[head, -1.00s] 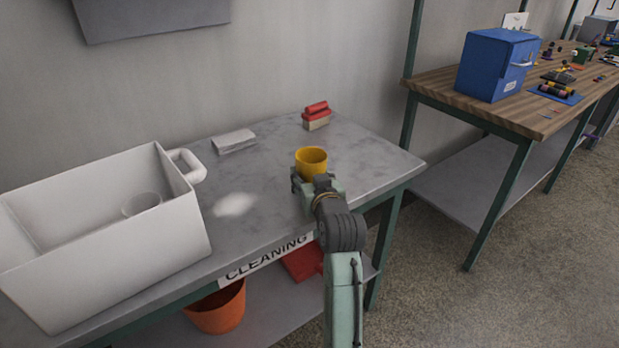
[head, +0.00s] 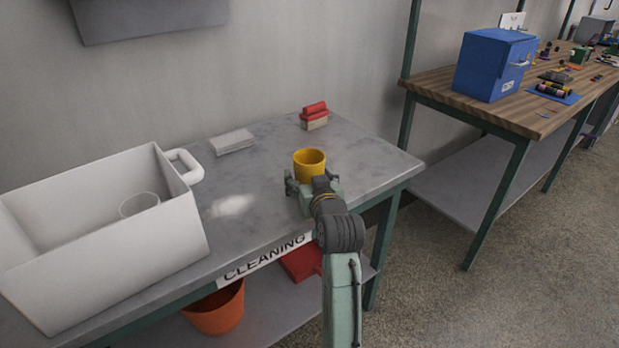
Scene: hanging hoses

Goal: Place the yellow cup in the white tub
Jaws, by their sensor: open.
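The yellow cup (head: 309,163) stands upright on the grey table, right of the middle. My gripper (head: 311,184) is open at the near side of the cup, with its left finger out to the left of it. The gripper hides the cup's lower part, so I cannot tell whether a finger touches it. The white tub (head: 120,262) stands at the table's left end. Its top is open, and a round drain outline shows inside.
The grey table (head: 262,200) is clear between tub and cup. A folded white cloth (head: 232,141) and a red-topped brush (head: 314,117) lie behind. An orange bucket (head: 217,308) is on the shelf below.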

